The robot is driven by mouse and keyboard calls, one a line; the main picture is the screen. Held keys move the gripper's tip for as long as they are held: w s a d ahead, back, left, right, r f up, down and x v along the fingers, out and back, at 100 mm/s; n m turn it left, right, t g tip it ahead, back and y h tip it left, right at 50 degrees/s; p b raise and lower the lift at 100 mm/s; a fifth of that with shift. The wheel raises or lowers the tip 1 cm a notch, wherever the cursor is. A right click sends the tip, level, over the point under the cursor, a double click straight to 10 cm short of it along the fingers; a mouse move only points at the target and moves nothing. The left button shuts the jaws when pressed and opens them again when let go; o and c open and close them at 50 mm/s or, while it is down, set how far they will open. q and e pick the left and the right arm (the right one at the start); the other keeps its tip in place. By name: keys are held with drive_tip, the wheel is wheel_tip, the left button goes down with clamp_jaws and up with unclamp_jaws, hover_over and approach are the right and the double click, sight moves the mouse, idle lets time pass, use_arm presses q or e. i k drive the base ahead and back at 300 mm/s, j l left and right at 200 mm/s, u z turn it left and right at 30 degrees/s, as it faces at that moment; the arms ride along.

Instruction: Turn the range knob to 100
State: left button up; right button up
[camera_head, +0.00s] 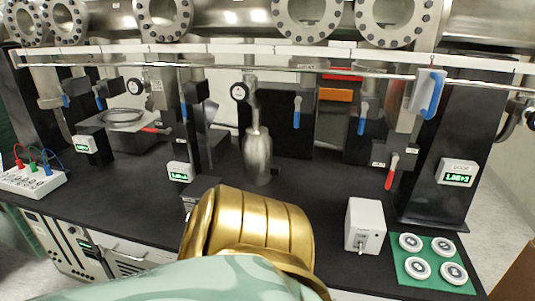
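No knob with a readable range scale or a 100 mark shows. A white box (365,226) at the right front of the black bench has a small metal fitting low on its front; I cannot tell if this is a knob. A white panel box (33,182) at the far left has red, green and blue leads plugged in and small round dark features too small to identify. A large gold and pale green arm part of mine (250,225) fills the lower middle and hides the front of the bench. Neither gripper's fingertips are in view.
Small green-digit displays stand at the right (457,173), middle (180,172) and left (85,144). A green mat (433,281) with several white discs lies front right. Metal pipework, valves with blue and red handles and a rail (270,60) cross the back. The bench middle (310,185) is fairly clear.

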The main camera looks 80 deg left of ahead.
sight(71, 230)
drive_tip(key=u, duration=4.3)
drive_tip(key=i+j+z, duration=0.2)
drive_tip(key=z, duration=0.3)
drive_tip(key=i+j+z, duration=0.15)
drive_tip(key=j+z, duration=0.15)
drive_tip(key=z, duration=0.15)
